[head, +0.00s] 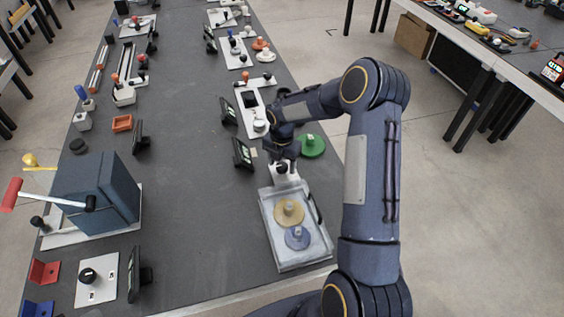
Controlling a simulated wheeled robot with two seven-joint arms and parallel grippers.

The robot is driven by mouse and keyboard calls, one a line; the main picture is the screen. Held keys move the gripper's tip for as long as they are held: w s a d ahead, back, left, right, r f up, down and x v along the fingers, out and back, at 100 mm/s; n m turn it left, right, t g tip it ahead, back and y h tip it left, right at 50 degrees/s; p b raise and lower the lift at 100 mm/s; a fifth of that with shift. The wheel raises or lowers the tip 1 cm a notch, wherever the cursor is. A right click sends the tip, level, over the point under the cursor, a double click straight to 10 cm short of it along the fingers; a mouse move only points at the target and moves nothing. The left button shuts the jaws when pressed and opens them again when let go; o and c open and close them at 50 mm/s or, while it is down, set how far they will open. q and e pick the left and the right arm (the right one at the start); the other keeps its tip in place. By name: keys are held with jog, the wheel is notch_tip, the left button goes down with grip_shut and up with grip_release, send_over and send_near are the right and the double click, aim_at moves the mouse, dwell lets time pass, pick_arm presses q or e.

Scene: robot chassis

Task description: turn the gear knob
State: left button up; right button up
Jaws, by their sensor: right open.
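A pale tray-like board (266,235) lies near the table's right edge, with a tan gear-like disc (289,212) and a blue one (297,237) on it, each with a raised centre. A green disc (313,146) with a central knob sits on the table beyond the board. My right gripper (281,157) is open and points down over a white block with a small dark knob (282,169) at the board's far end. The arm partly hides the fingers, and I cannot tell whether they touch the knob. My left gripper is out of view.
A blue-grey box with levers (100,195) stands at the left of the dark table. A white plate with a black knob (88,277) lies at the front left. Small dark displays (243,154) stand near the gripper. The table's middle is clear.

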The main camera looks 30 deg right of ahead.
jog(key=c, duration=1)
jog(key=shift+m, duration=0.3)
jog(key=m+b, duration=0.2)
jog(key=m, duration=0.1)
jog(key=shift+f, duration=0.1)
jog(key=m+b, duration=0.2)
jog(key=m, duration=0.3)
jog(key=m+b, duration=0.1)
jog(key=m, duration=0.3)
jog(key=shift+b, duration=0.3)
jog(key=shift+m+b, duration=0.45)
jog(key=shift+m, duration=1.95)
